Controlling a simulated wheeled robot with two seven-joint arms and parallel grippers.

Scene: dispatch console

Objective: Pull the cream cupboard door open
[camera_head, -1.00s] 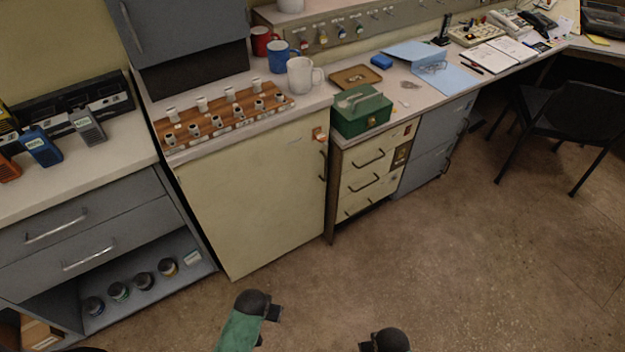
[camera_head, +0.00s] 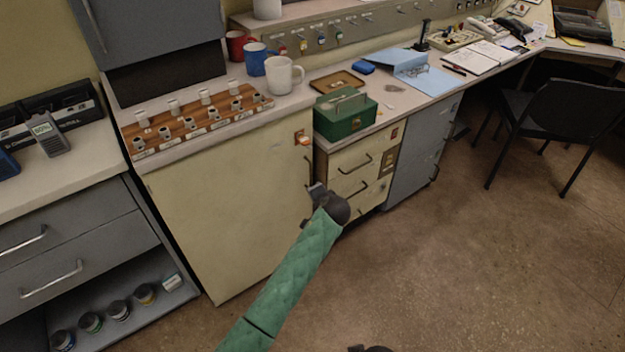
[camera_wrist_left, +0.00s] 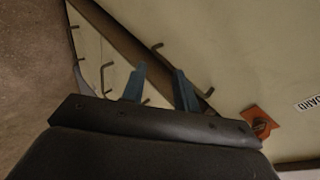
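The cream cupboard door (camera_head: 225,205) stands closed under the worktop in the head view. Its dark bar handle (camera_head: 308,172) is upright near the door's right edge. My left gripper (camera_head: 316,188) is in front of the handle's lower part, which it partly hides. In the wrist view the two fingers of my left gripper (camera_wrist_left: 160,82) are apart and empty. The door handle (camera_wrist_left: 206,92) passes close to the right finger there; I cannot tell whether they touch. A dark part of my right arm (camera_head: 370,349) just shows at the bottom edge; its fingers cannot be made out.
An orange plate (camera_head: 303,138) is above the handle. Cream drawers (camera_head: 350,165) with bar handles are just right of the door, under a green box (camera_head: 345,115). A grey unit with an open shelf (camera_head: 125,310) stands left. The floor (camera_head: 450,270) in front is clear.

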